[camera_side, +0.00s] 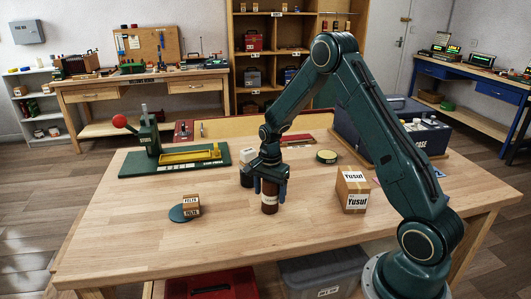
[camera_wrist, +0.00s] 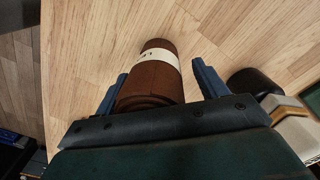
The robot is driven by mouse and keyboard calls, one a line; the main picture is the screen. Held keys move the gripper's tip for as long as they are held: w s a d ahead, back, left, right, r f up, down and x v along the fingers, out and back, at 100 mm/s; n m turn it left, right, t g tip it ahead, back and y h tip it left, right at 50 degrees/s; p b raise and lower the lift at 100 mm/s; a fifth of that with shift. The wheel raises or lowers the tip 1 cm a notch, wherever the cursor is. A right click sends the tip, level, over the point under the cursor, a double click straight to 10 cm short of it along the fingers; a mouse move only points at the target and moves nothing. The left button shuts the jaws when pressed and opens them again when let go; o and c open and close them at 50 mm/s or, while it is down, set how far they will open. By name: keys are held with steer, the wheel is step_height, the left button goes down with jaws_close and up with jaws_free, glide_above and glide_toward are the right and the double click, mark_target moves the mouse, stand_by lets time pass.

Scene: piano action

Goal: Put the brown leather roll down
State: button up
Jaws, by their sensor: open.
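The brown leather roll (camera_side: 269,198) with a white label band stands upright on the wooden table, near the middle of the side view. It also shows in the wrist view (camera_wrist: 152,80), between the two blue fingers. My gripper (camera_side: 269,190) is right above and around the roll, its fingers pointing down on either side. The roll's top is partly hidden by the gripper in the side view.
A dark cylinder (camera_wrist: 255,82) stands close beside the right finger, with a pale box (camera_wrist: 299,127) by it. A Yusuf carton (camera_side: 351,191) stands to the right. The front table is clear.

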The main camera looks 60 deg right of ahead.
steer(key=shift+r, duration=0.15)
step_height(320, 180, up, 11)
steer(key=shift+f, duration=0.15)
steer(key=shift+r, duration=0.65)
stand_by(0.3)
steer(key=shift+a+r, duration=0.15)
steer(key=shift+r, duration=0.05)
steer(key=s+a+r+n+t, duration=0.3)
steer(key=s+a+r+n, duration=0.7)
steer(key=r, duration=0.3)
steer(key=s+a+n+t, duration=0.1)
steer(key=s+a+n, duration=0.2)
steer(key=s, duration=0.4)
steer(key=s+a+r+n+t, duration=0.1)
steer(key=s+a+n, duration=0.3)
steer(key=s, duration=0.4)
steer(key=shift+n+t, duration=0.3)
steer(key=shift+n, duration=0.2)
